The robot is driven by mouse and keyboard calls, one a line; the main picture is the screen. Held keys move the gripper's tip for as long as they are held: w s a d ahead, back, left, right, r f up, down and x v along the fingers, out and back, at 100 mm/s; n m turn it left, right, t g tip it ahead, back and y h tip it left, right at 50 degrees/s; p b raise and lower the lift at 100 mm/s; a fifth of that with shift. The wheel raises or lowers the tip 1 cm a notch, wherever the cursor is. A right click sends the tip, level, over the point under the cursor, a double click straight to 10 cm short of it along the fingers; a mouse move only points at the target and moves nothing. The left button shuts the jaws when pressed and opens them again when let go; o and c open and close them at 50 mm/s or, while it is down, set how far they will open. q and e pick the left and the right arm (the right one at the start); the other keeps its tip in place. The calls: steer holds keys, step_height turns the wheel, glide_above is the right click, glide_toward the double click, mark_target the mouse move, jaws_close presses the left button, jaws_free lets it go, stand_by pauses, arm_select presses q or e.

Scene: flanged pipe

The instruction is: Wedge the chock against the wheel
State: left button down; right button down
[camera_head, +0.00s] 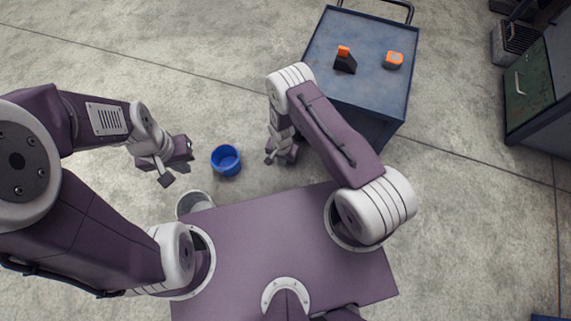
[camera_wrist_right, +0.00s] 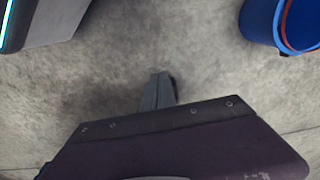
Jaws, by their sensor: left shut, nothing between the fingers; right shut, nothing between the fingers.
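A black wedge with an orange top (camera_head: 344,63), which looks like the chock, sits on the blue cart top (camera_head: 335,95) in the head view. No wheel can be made out in either view. My left gripper (camera_head: 166,180) is shut and empty above the floor, left of the blue bucket. My right gripper (camera_head: 270,159) is shut and empty between the bucket and the cart, apart from the chock. Its closed fingers also show in the right wrist view (camera_wrist_right: 160,92), over bare floor.
An orange and grey object (camera_head: 394,60) lies right of the chock on the cart. A blue bucket (camera_head: 226,161) stands on the floor; it also shows in the right wrist view (camera_wrist_right: 262,22). A green cabinet (camera_head: 540,90) stands far right. Concrete floor around is mostly free.

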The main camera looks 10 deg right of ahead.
step_height(320, 180, down, 11)
steer(key=b, duration=0.7)
steer(key=shift+w+d+r+b, duration=0.2)
steer(key=shift+w+d+b, duration=0.25)
steer(key=shift+w, duration=0.15)
steer(key=shift+w+d+r+b, duration=0.15)
steer(key=shift+w+d+b, duration=0.2)
steer(key=shift+w+b, duration=0.15)
steer(key=shift+w+d+r, duration=0.25)
steer(key=shift+w+d, duration=0.1)
steer(key=shift+w, duration=0.2)
steer(key=shift+w+r, duration=0.1)
